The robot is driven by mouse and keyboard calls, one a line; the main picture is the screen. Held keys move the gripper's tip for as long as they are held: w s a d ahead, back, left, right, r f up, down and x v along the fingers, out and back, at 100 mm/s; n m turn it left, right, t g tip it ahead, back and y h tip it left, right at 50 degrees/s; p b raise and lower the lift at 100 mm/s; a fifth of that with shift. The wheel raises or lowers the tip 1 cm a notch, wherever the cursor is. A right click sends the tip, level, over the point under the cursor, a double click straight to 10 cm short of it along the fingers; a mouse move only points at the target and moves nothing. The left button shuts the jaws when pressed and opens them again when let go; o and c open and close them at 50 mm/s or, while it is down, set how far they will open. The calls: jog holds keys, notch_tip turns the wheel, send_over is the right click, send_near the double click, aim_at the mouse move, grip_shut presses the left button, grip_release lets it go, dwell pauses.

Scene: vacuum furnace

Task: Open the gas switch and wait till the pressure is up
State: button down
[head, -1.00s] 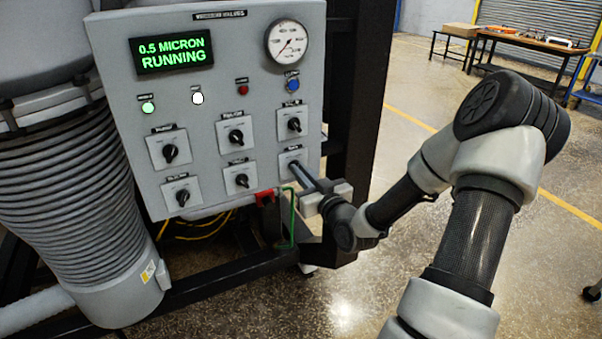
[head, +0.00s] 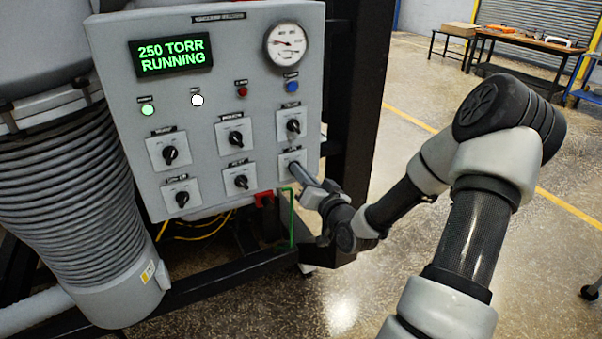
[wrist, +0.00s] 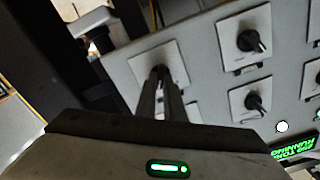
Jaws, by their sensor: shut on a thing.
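The grey control panel (head: 215,110) shows a lit display (head: 170,54) reading 250 TORR RUNNING. The round pressure gauge (head: 286,44) has its needle pointing to the upper left. My gripper (head: 296,168) is shut on the black knob of the lower right switch (head: 287,157), whose label is too small to read. In the wrist view my gripper's fingers (wrist: 165,75) reach to that knob, and they hide most of it. The switch plate (wrist: 122,70) shows around them.
Several other knob switches (head: 236,135) sit left of and above the held one. A green lamp (head: 148,109) and a white lamp (head: 197,100) are lit. A dark frame post (head: 350,100) stands close right of the panel.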

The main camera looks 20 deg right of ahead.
dwell(0.3)
jog(key=c, duration=1.9)
grip_release()
jog(key=shift+o, duration=0.2)
jog(key=s+p, duration=0.6)
jog(key=s, duration=1.1)
jog(key=shift+s+d, duration=0.25)
jog(key=shift+d, duration=0.05)
jog(key=shift+w, duration=0.1)
